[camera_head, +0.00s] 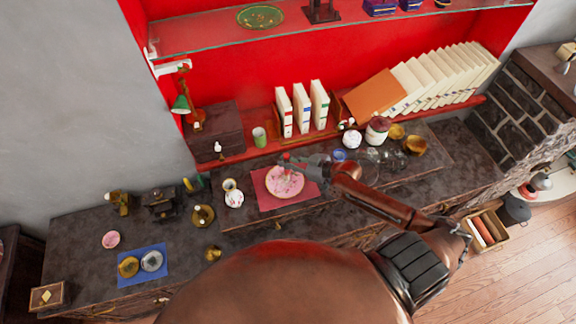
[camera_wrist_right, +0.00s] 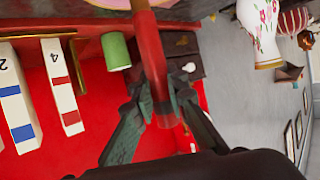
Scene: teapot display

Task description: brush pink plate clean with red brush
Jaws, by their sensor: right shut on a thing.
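The pink plate (camera_head: 286,190) lies on a red mat (camera_head: 303,201) on the counter, with pale and darker patches on its face. My right gripper (camera_head: 300,166) reaches in from the right, over the plate's upper edge. It is shut on the red brush, whose red handle (camera_wrist_right: 150,50) passes between the fingers (camera_wrist_right: 158,108) in the right wrist view. A small red part of the brush (camera_head: 286,156) shows beside the gripper in the head view. The brush's bristles are hard to make out, so I cannot tell whether they touch the plate. My left gripper is not in view.
A painted white vase (camera_head: 233,194) stands left of the mat. A green cup (camera_head: 259,137) and upright white books (camera_head: 301,108) stand behind. Jars and bowls (camera_head: 377,130) crowd the right. A blue mat (camera_head: 142,266) with two round items lies at the lower left.

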